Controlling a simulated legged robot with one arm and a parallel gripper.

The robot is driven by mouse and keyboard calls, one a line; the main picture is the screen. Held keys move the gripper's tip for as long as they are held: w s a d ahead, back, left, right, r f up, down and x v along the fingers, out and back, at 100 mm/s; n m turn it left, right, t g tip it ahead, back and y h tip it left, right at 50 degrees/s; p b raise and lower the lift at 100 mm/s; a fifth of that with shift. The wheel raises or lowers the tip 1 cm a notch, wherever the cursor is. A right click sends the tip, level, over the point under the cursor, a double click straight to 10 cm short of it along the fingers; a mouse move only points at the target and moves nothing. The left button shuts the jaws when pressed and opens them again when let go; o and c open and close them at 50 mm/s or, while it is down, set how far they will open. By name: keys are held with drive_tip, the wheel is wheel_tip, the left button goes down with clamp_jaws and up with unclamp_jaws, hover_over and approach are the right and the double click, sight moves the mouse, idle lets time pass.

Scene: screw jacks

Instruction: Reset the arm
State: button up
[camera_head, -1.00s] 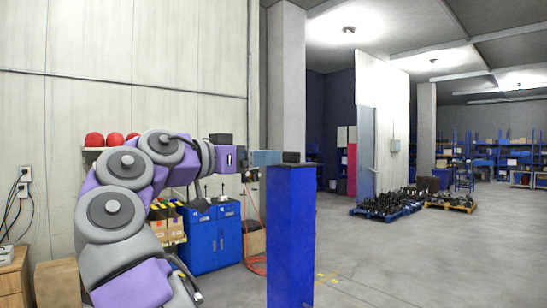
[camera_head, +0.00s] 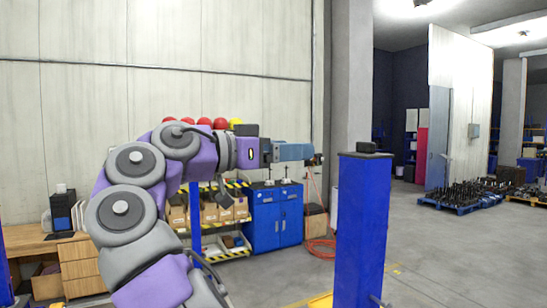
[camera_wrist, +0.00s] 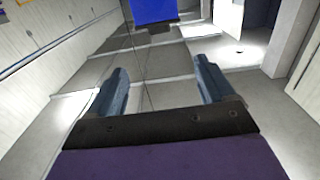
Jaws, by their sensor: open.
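My arm reaches forward from the lower left in the head view, bent at its joints. My gripper (camera_head: 314,159) is held level at the arm's end, left of a blue post (camera_head: 362,230) and apart from it in the picture. A small dark block (camera_head: 368,148) sits on top of the post. In the wrist view the two fingers of my gripper (camera_wrist: 160,82) are spread wide with nothing between them. A blue shape (camera_wrist: 153,10) with a dark piece at its lower edge shows at the top, beyond the fingertips; it looks like the post upside down.
A blue cabinet (camera_head: 274,218), shelves with cardboard boxes (camera_head: 222,207) and a wooden desk (camera_head: 78,262) stand along the left wall. A blue pallet (camera_head: 452,206) with dark parts lies at the back right. The floor right of the post is clear.

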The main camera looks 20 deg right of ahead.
drive_tip(key=s+d+f+n+y+b, duration=0.3)
drive_tip(key=f+n+b, duration=0.1)
drive_tip(key=f, duration=0.8)
drive_tip(key=s+d+f+n+y+b, duration=0.2)
drive_tip(key=s+f+n+y+b, duration=0.15)
drive_tip(key=f, duration=0.85)
drive_tip(key=s+d+f+n+y+b, duration=0.2)
drive_tip(key=s+d+f+n+b, duration=0.15)
drive_tip(key=f, duration=0.85)
drive_tip(key=s+a+f+n+g+y+b, duration=0.1)
drive_tip(key=s+a+f+n+y+b, duration=0.1)
drive_tip(key=s+a+f, duration=0.4)
drive_tip(key=s+a+f+n+g+y+b, duration=0.1)
drive_tip(key=s+a+f, duration=0.5)
drive_tip(key=f, duration=1)
drive_tip(key=s+a+f+n+g+y+b, duration=0.1)
drive_tip(key=s+a+f+n+y+b, duration=0.2)
drive_tip(key=s+f, duration=0.7)
drive_tip(key=a+f+y+b, duration=0.1)
drive_tip(key=a+y+b, duration=0.1)
drive_tip(key=a+y, duration=0.1)
drive_tip(key=shift+a+f, duration=0.4)
drive_tip(key=shift+a, duration=0.1)
